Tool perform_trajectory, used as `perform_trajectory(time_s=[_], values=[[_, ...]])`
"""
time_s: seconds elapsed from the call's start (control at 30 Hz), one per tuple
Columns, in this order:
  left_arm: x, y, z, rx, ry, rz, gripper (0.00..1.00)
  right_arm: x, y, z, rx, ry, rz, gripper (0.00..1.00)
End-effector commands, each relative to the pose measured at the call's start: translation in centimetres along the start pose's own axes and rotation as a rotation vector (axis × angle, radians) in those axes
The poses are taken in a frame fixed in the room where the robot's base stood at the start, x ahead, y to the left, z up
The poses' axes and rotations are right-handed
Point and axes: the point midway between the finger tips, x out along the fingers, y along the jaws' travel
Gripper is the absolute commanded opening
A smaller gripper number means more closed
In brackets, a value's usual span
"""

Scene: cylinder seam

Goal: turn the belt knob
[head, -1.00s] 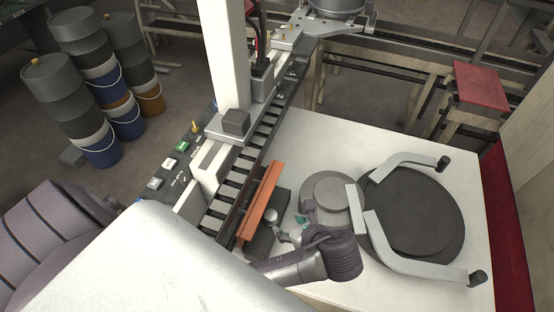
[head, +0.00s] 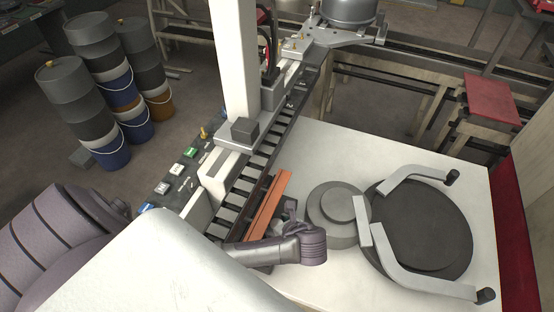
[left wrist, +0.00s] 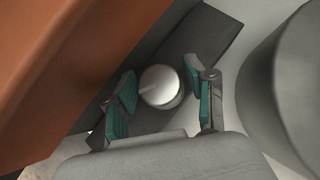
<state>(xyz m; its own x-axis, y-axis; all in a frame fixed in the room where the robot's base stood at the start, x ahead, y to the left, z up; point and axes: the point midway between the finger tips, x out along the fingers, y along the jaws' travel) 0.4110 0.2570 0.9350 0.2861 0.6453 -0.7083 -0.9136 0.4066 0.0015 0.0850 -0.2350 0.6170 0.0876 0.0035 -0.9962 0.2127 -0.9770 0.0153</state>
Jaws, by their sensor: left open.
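The belt knob (left wrist: 162,88) is a round silver-white knob with a faint line on its top, on a dark block. In the left wrist view it sits between the two teal-padded fingers of my left gripper (left wrist: 159,72). The fingers are open on either side of it, with little room, and I cannot tell whether either one touches it. In the head view my left gripper (head: 287,212) is down beside the orange bar (head: 269,205), and my own wrist hides the knob and fingertips. My right gripper is not in view.
The orange bar also fills the upper left of the left wrist view (left wrist: 60,70). A grey stepped disc (head: 335,210) stands close on the right, then a large dark disc (head: 425,225) with two pale curved arms. The white tabletop (head: 400,160) behind is bare.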

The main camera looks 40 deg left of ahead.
Motion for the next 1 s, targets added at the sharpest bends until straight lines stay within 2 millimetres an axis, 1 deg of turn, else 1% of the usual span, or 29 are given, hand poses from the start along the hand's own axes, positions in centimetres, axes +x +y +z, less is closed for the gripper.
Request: perform_trajectory(time_s=[0.07, 0.1, 0.37, 0.67, 0.87, 1.0], values=[[0.0, 0.0, 0.0, 0.0, 0.0, 0.0, 0.55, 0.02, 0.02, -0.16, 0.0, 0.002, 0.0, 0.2], [-0.01, 0.0, 0.0, 0.0, 0.0, 0.0, 0.54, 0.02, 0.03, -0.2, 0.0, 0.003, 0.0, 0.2], [-0.03, 0.02, 0.0, 0.001, 0.0, 0.001, 0.1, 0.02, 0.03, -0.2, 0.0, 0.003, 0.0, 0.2], [-0.03, -0.03, -0.02, -0.027, 0.0, 0.029, 0.1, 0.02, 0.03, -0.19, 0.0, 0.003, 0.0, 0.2], [-0.08, -0.09, -0.06, -0.104, 0.001, 0.106, 0.1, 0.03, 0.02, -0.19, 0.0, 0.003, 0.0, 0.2], [-0.07, -0.13, -0.06, -0.186, 0.002, 0.188, 0.1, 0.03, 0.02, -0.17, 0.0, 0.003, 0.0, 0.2]])
